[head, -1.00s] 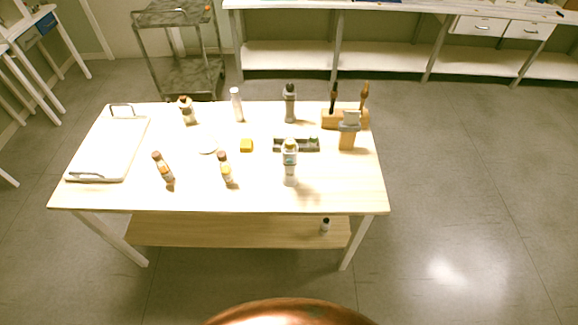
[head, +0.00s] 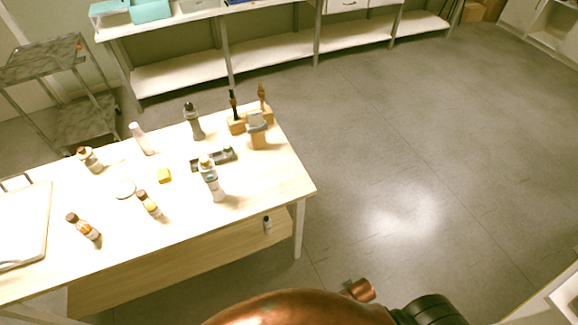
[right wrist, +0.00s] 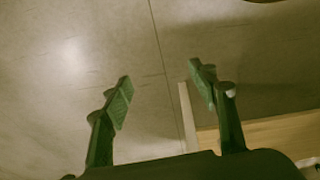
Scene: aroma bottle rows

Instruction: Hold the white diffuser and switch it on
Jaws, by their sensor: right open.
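Two whitish upright items stand on the wooden table (head: 282,192). One is a pale slim cylinder (head: 142,139) near the back edge. The other is a white and grey bottle-shaped item (head: 211,180) near the front right. I cannot tell which of them is the white diffuser, and no switch can be made out. My right gripper (right wrist: 162,88) is open and empty in the right wrist view, over bare floor and away from the tabletop items. My left gripper is not in view.
Several brown-capped bottles (head: 84,227), a grey bottle (head: 194,122), a yellow block (head: 164,175), a dark tray (head: 226,154) and a wooden holder (head: 237,127) share the table. A white tray (head: 22,225) lies at left. A metal cart (head: 85,118) stands behind. Floor (head: 400,150) at right is clear.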

